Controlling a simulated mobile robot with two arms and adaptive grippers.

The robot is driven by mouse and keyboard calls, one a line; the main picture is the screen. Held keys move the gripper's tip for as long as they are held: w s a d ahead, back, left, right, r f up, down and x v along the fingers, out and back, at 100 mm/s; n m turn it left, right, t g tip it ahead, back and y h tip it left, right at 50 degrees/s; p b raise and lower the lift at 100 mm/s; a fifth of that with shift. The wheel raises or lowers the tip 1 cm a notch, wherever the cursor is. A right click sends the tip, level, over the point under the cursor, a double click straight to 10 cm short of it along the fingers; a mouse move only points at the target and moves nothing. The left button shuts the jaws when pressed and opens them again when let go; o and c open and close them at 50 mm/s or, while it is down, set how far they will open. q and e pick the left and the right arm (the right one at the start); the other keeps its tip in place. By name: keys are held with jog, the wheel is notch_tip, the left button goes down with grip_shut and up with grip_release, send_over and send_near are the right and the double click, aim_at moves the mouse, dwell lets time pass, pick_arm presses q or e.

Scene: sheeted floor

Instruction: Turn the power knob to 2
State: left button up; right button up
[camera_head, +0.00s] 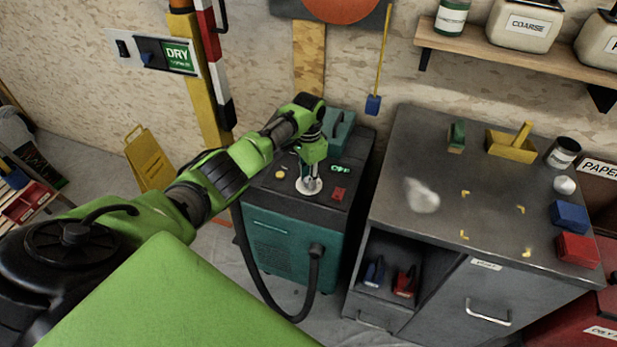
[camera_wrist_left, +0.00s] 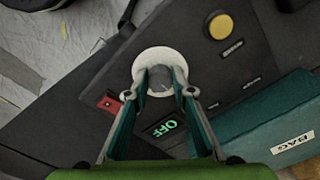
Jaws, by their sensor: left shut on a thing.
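The teal and black machine (camera_head: 280,247) stands on the floor against the wall. Its power knob (camera_wrist_left: 161,81) sits on a round white dial plate (camera_wrist_left: 150,59) on the black top; the plate also shows in the head view (camera_head: 309,187). My left gripper (camera_head: 311,180) reaches down from above and is shut on the knob; its two fingers (camera_wrist_left: 164,84) lie on either side of it in the wrist view. The fingers hide part of the knob, and I cannot read any dial marks. A small green display (camera_wrist_left: 163,127) beside the dial reads OFF. My right gripper is out of view.
A red switch (camera_wrist_left: 110,103) and a yellow button (camera_wrist_left: 221,27) sit near the dial. A teal box labelled BAG (camera_wrist_left: 255,126) is at the top's rear. A grey workbench (camera_head: 465,170) stands close on the right. A black hose (camera_head: 316,270) hangs in front.

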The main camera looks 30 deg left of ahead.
pick_arm(q)
jog(key=shift+w, duration=0.1)
jog(key=o, duration=1.1)
jog(key=shift+o, duration=0.2)
notch_tip(320, 180, up, 12)
